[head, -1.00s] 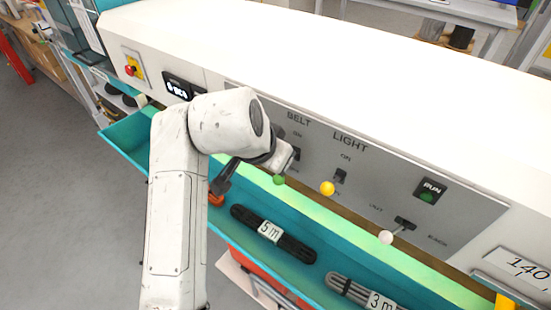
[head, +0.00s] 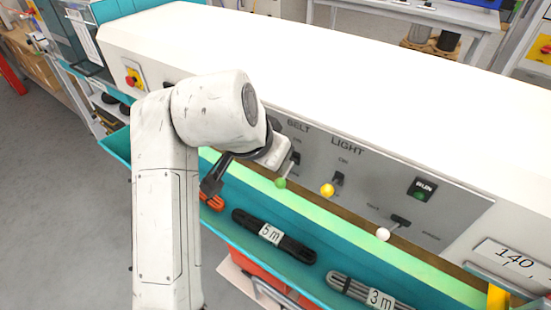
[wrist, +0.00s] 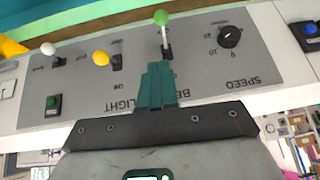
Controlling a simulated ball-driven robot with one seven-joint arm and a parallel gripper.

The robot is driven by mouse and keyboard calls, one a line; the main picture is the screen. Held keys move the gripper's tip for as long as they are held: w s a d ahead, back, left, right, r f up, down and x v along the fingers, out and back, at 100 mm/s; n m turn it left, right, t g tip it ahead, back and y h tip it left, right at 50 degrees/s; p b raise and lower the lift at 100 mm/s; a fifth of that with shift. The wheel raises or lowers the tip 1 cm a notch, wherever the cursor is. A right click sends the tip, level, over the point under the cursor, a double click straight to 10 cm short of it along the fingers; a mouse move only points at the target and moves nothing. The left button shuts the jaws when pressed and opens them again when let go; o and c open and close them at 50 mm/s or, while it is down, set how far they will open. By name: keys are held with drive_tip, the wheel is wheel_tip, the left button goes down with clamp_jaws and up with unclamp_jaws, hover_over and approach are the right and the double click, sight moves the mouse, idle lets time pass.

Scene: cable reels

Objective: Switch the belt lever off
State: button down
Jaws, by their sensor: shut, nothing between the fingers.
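In the wrist view, which is upside down, the green ball (wrist: 161,18) shows at the top, beyond my fingertips. My gripper (wrist: 157,68) is shut and empty, close in front of the panel at the belt lever's slot. I cannot tell whether the fingertips touch the stick. In the head view my arm and hand hide part of the panel.
The yellow-balled light lever (head: 328,189) is just right of the belt lever. A white-balled lever (head: 383,234) and a RUN button (head: 421,189) are further right. The speed knob (wrist: 230,36) shows in the wrist view. A teal tray (head: 225,226) with cable bundles lies below.

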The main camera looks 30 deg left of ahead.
drive_tip(key=s+r, duration=0.3)
drive_tip(key=s, duration=0.1)
drive_tip(key=shift+s+r+b, duration=0.35)
drive_tip(key=shift+s+b, duration=0.05)
drive_tip(key=shift+b, duration=0.05)
